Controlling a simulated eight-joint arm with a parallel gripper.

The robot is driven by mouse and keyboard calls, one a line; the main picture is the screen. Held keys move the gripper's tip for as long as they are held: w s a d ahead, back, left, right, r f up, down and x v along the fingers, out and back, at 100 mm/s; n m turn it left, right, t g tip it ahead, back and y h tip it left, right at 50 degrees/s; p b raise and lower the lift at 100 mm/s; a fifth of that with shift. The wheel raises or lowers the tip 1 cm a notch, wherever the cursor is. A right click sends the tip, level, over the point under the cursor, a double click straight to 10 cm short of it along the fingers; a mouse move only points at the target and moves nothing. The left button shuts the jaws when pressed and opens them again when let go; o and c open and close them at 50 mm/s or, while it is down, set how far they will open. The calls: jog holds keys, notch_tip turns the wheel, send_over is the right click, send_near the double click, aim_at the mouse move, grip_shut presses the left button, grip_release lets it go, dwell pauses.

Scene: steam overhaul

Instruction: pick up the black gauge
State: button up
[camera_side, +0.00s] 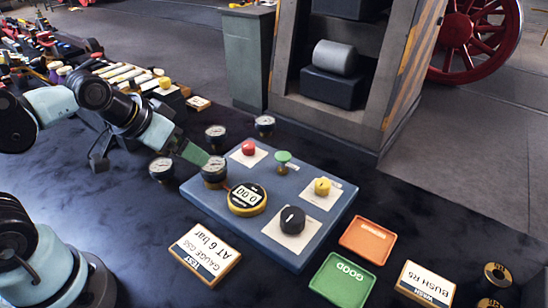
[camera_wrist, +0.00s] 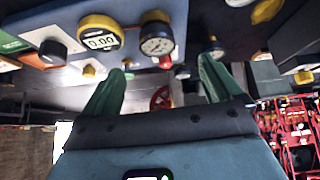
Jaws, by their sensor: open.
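Several small black gauges with white dials are in the side view. One black gauge (camera_side: 214,168) stands at the far left corner of the blue panel (camera_side: 285,250); others are a left gauge (camera_side: 161,167), a back gauge (camera_side: 215,132) and a right back gauge (camera_side: 264,122). I cannot tell which one the task means. My gripper (camera_side: 199,156) is just behind the corner gauge, its green fingers partly hidden. In the wrist view my gripper (camera_wrist: 163,66) is open and empty, with a black-rimmed gauge (camera_wrist: 157,40) ahead between the fingertips.
The panel carries a yellow digital gauge (camera_side: 246,198), a black knob (camera_side: 292,220), a yellow knob (camera_side: 322,186), a red button (camera_side: 248,148) and a green button (camera_side: 283,157). Orange (camera_side: 367,240) and green (camera_side: 342,280) trays lie to the right. A metal stand (camera_side: 345,105) is behind.

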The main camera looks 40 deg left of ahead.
jog(key=a+f+n+g+h, duration=0.1)
jog(key=n+g, duration=0.1)
jog(key=n, duration=0.3)
jog(key=n+h, duration=1.2)
jog(key=n, duration=0.5)
send_near(213, 164)
jog(key=x, duration=0.4)
jog(key=shift+w+d+f, duration=0.2)
jog(key=shift+f+x, duration=0.15)
jog(key=shift+x, duration=1.3)
jog(key=shift+f+x, duration=0.2)
jog(key=shift+x, duration=1.25)
jog(key=shift+s+a, duration=0.1)
jog(key=shift+a, duration=0.05)
jog(key=shift+c, duration=0.3)
jog(key=c, duration=1.2)
